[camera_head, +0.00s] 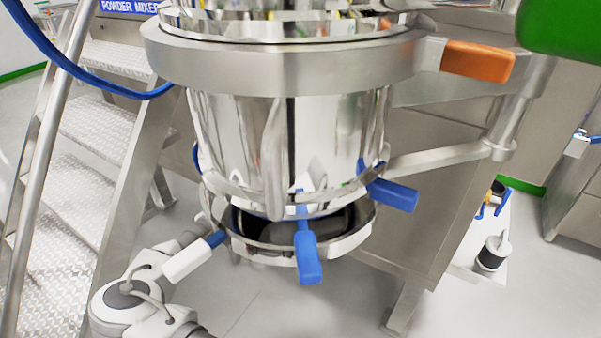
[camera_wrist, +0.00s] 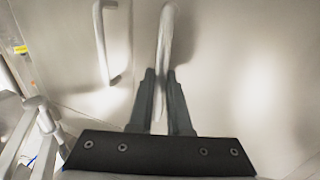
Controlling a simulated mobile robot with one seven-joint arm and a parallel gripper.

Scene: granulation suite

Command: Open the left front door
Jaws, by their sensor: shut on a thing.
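In the wrist view a pale, smooth metal front fills most of the picture and carries two upright bar handles. My gripper (camera_wrist: 160,76) has its two dark fingers on either side of the right-hand bar handle (camera_wrist: 167,30) and is shut on it. The other bar handle (camera_wrist: 101,40) stands to the left, apart from my fingers. The door edges are not clear, so I cannot tell whether the held handle's door is ajar. In the head view neither my gripper nor these handles can be made out.
In the head view a steel mixer vessel (camera_head: 235,130) with blue handles (camera_head: 307,258) and an orange handle (camera_head: 477,62) stands ahead. Metal steps (camera_head: 85,135) with a rail are at left. A blue hose (camera_head: 60,62) hangs there. Floor shows below the vessel.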

